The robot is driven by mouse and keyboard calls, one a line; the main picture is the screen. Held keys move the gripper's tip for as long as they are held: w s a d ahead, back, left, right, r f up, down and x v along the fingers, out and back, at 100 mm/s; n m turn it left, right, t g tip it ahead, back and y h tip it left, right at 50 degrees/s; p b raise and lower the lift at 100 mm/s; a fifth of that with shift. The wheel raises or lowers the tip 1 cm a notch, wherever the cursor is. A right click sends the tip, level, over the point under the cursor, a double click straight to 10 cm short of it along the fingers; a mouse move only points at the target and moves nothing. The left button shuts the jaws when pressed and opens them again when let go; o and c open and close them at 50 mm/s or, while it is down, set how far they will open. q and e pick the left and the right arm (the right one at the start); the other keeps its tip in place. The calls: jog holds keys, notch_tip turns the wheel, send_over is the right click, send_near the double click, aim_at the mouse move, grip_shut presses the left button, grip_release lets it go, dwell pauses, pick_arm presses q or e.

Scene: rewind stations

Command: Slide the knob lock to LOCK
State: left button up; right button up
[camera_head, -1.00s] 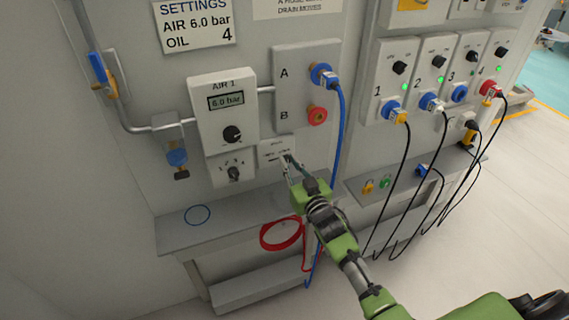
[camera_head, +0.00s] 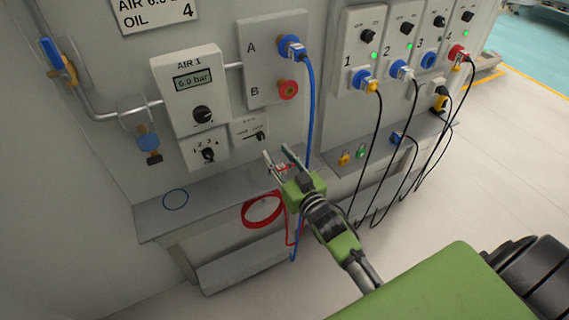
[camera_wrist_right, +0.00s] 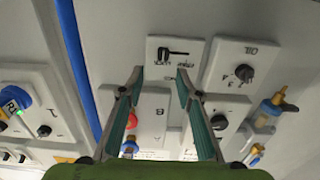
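The knob lock is a small white plate (camera_head: 250,130) below block B and right of the OIL selector. A short dark slider (camera_head: 260,136) sits toward the plate's right side. In the right wrist view the plate (camera_wrist_right: 158,62) appears upside down, with its dark slider (camera_wrist_right: 174,51) toward the left; its lettering is too blurred to read. My right gripper (camera_head: 276,153) is below and in front of the plate, apart from it. Its two fingers are spread and empty, as the right wrist view (camera_wrist_right: 160,72) also shows. My left gripper is not in view.
A blue hose (camera_head: 309,120) hangs just right of the plate. The AIR 1 unit (camera_head: 190,90) and OIL selector (camera_head: 207,153) are to its left.

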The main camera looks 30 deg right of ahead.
jog(key=s, duration=0.4)
jog(key=shift+d, duration=0.1)
dwell(0.3)
jog(key=s+a+f+g, duration=0.1)
jog(key=s+f+g, duration=0.3)
jog(key=f, duration=0.8)
jog(key=s+f+g, duration=0.2)
jog(key=s+f, duration=0.5)
jog(key=f, duration=0.5)
jog(key=s+a+f+g, duration=0.1)
jog(key=s+f+g, duration=0.3)
jog(key=f, duration=0.8)
jog(key=s+f+g, duration=0.2)
jog(key=s+f, duration=0.3)
jog(key=s, duration=0.6)
jog(key=s+f+n+g, duration=0.1)
jog(key=s+f+g, duration=0.1)
jog(key=s+f, duration=0.4)
jog(key=s+f+n+g, duration=0.1)
jog(key=s+f+g, duration=0.2)
jog(key=s, duration=1.3)
notch_tip(320, 180, down, 3)
jog(key=shift+a+r+h, duration=0.1)
jog(key=shift+a+h, duration=0.1)
jog(key=shift+h, duration=0.1)
